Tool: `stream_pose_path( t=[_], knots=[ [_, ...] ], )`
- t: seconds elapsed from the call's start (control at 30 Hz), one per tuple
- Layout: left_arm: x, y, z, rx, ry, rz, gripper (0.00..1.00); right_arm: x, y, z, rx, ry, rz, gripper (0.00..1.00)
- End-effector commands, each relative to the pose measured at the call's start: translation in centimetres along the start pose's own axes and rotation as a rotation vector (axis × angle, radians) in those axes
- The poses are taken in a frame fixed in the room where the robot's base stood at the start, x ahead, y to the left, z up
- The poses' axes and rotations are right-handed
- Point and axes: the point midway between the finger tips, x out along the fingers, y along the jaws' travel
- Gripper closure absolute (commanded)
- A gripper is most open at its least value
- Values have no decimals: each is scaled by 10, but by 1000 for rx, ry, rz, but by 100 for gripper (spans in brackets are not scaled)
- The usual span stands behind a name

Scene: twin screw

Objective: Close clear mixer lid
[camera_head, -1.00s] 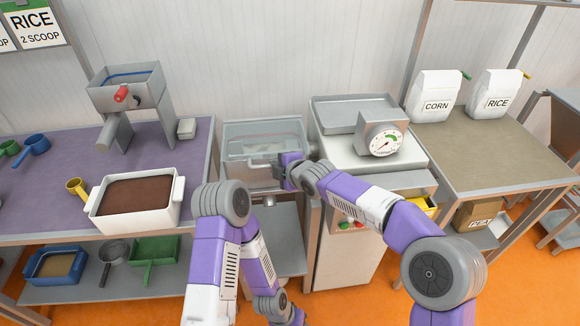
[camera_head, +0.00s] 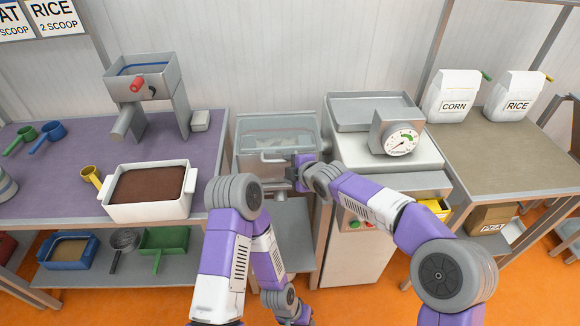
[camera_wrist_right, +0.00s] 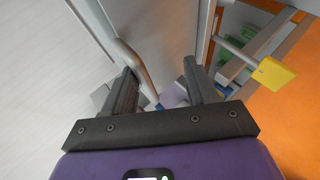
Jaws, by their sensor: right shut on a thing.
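The clear mixer lid (camera_head: 270,144) is at the top of the grey box-shaped mixer (camera_head: 243,170) at the centre of the head view. Its pale handle (camera_head: 270,159) runs along its front. My right gripper (camera_head: 296,168) is at the right end of that handle, shut on it. In the right wrist view, the handle (camera_wrist_right: 138,65) passes between the fingers (camera_wrist_right: 163,92), close to the left one. Whether the lid lies flush on the rim is hard to tell. My left arm hangs in front of the mixer, and its gripper is out of sight.
A scale (camera_head: 398,143) stands on the cabinet close right of the mixer. On the left bench are a white tub (camera_head: 150,208) of brown material and a grey hopper (camera_head: 140,82). CORN (camera_head: 452,97) and RICE (camera_head: 516,100) bags stand on the right table.

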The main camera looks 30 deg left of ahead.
Motion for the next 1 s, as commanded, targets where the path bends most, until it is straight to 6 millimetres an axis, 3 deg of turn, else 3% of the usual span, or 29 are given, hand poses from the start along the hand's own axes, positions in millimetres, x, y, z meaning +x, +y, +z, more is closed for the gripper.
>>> stream_pose_path(
  t=[0.03,0.5,1.0],
  knots=[
    [-1,0,0,0,0,0,54,-2,-9,3,4,-6,-25,60],
    [-13,5,1,0,0,0,54,-68,-1,1,2,-3,-5,60],
    [-13,5,0,0,0,0,54,-74,1,0,0,-1,1,60]
  ],
)
